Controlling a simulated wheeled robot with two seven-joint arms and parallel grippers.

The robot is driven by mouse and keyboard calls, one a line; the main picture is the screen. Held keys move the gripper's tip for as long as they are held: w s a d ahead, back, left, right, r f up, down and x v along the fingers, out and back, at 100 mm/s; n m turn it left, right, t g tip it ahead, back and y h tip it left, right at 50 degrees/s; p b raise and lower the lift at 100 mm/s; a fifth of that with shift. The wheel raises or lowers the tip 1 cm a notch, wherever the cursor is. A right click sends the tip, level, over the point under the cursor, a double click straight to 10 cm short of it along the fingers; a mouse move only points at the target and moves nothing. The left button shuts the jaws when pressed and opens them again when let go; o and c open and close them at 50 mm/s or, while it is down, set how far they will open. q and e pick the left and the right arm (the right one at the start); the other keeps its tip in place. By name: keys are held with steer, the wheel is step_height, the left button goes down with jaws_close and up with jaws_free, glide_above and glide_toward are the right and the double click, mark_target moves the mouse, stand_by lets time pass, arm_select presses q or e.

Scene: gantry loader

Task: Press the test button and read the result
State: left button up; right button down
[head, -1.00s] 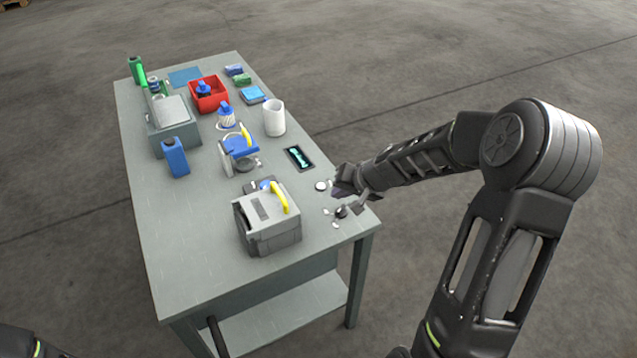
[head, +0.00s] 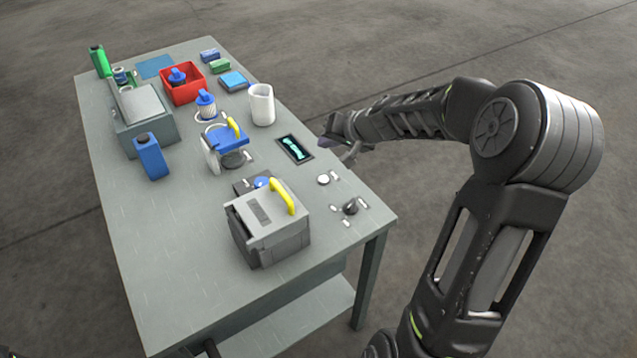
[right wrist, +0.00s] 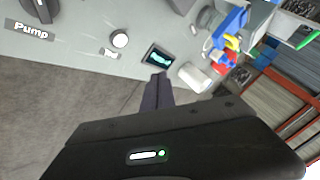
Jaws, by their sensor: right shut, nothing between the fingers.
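The round pale button (head: 323,179) sits on the tabletop near the right edge and also shows in the right wrist view (right wrist: 120,40). A small label (right wrist: 109,53) is beside it, its text hard to read. A dark display (head: 296,148) lies flush in the table behind the button, with glowing teal marks too small to read; it shows in the right wrist view (right wrist: 160,57) just past my fingertips. My right gripper (head: 328,142) is shut and empty, to the right of the display and apart from the button. My left gripper is out of view.
A black knob (head: 350,206) stands in front of the button, near a "Pump" label (right wrist: 30,29). A grey box with a yellow handle (head: 282,196) is left of it. A white container (head: 261,105), red bin (head: 183,97) and blue bottle (head: 151,157) stand farther back. The table's front-left is clear.

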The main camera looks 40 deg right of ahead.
steer(key=shift+f, duration=0.15)
steer(key=b, duration=0.7)
glide_above(326, 181)
step_height(326, 181, down, 8)
steer(key=shift+r, duration=0.1)
steer(key=shift+f+b, duration=0.45)
steer(key=shift+f, duration=0.1)
stand_by(1.5)
steer(key=shift+f+b, duration=0.4)
steer(key=shift+b, duration=0.2)
